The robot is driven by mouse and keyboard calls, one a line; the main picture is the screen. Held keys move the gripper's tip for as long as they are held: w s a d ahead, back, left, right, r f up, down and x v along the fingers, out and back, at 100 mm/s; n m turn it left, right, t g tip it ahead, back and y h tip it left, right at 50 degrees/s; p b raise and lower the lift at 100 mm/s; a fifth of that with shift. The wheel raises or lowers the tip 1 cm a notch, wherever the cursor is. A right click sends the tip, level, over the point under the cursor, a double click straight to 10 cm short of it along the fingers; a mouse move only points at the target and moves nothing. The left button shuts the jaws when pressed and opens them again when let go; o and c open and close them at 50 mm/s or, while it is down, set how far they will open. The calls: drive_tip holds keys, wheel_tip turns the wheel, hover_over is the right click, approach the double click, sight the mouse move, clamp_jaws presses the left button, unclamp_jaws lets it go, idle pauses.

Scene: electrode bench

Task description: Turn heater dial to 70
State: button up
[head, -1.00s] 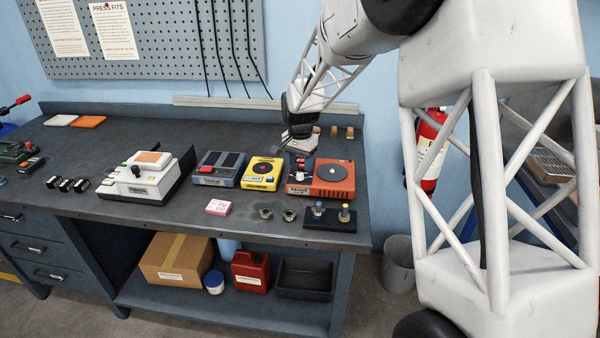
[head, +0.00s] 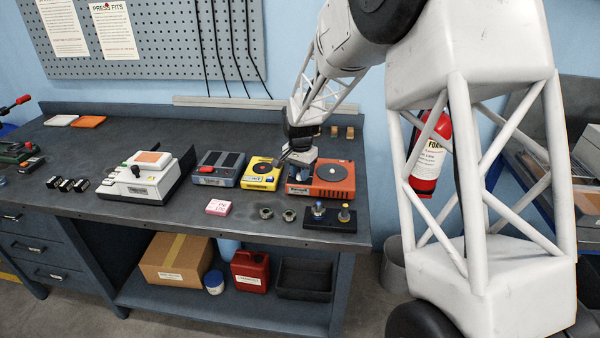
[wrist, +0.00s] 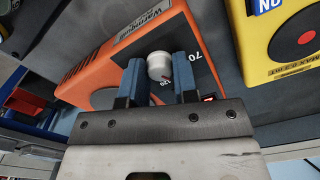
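The orange heater (head: 335,182) stands at the right end of the bench, with a dark round plate on top. It also shows in the wrist view (wrist: 98,68). Its pale round dial (wrist: 159,66) is between my two blue fingertips in the wrist view, with a reddish mark on its lower edge. A printed 70 (wrist: 195,56) is right of the dial; another number below it is partly hidden. My gripper (wrist: 160,72) is open around the dial, with narrow gaps seeming to show on both sides. In the head view my gripper (head: 287,161) covers the heater's left side and the dial.
A yellow device (head: 260,175) is close to the heater's left, with a grey device (head: 218,168) beyond it. A black stand (head: 331,217) with two small posts is in front. Metal nuts (head: 266,213) and a pink block (head: 218,207) lie near the front edge.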

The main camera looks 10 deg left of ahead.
drive_tip(key=shift+c, duration=1.1)
drive_tip(key=shift+n, duration=0.4)
drive_tip(key=n, duration=0.4)
drive_tip(key=shift+n, duration=2.3)
drive_tip(key=o, duration=0.9)
